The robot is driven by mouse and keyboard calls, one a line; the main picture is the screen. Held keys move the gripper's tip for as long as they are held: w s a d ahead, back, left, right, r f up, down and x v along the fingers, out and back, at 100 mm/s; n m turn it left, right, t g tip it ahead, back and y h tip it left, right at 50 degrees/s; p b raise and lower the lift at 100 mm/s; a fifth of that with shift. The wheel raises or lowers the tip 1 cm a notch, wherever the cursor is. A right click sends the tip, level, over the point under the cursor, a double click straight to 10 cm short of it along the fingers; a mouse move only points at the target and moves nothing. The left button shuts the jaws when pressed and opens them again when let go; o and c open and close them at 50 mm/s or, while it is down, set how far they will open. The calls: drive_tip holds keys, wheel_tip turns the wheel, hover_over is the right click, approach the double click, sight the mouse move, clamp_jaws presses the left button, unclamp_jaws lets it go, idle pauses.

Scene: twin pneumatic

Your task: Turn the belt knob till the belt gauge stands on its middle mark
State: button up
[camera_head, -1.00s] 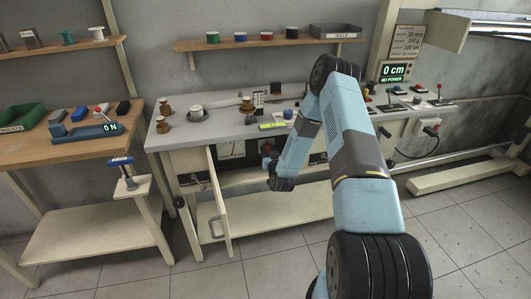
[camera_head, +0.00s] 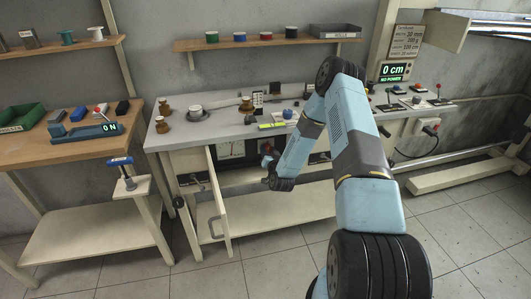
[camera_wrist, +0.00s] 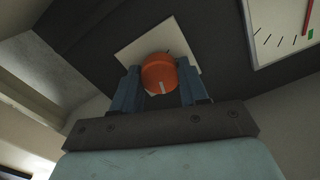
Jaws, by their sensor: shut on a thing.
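An orange round knob (camera_wrist: 159,74) with a pale pointer mark sits on a white square plate (camera_wrist: 133,52) in the wrist view. The pointer mark faces down toward my gripper. My gripper (camera_wrist: 158,88) has one finger on each side of the knob and is shut on it. A white gauge face (camera_wrist: 280,32) with black ticks shows partly at the upper right of the wrist view. A red line and a green mark stand near its right edge; the rest is cut off. In the head view, my gripper (camera_head: 268,162) is at the bench's front panel, and the knob is hard to make out.
An open cabinet door (camera_head: 221,205) stands left of my arm, beside a white gauge panel (camera_head: 232,149). The workbench top (camera_head: 225,127) above carries several small parts. A second bench (camera_head: 60,150) is at the left. The floor in front is clear.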

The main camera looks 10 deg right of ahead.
drive_tip(key=shift+m, duration=2.2)
drive_tip(key=o, duration=1.1)
drive_tip(key=shift+c, duration=0.2)
drive_tip(key=shift+s, duration=0.1)
drive_tip(key=s, duration=1.3)
drive_tip(key=shift+s, duration=0.3)
drive_tip(key=shift+f, duration=0.1)
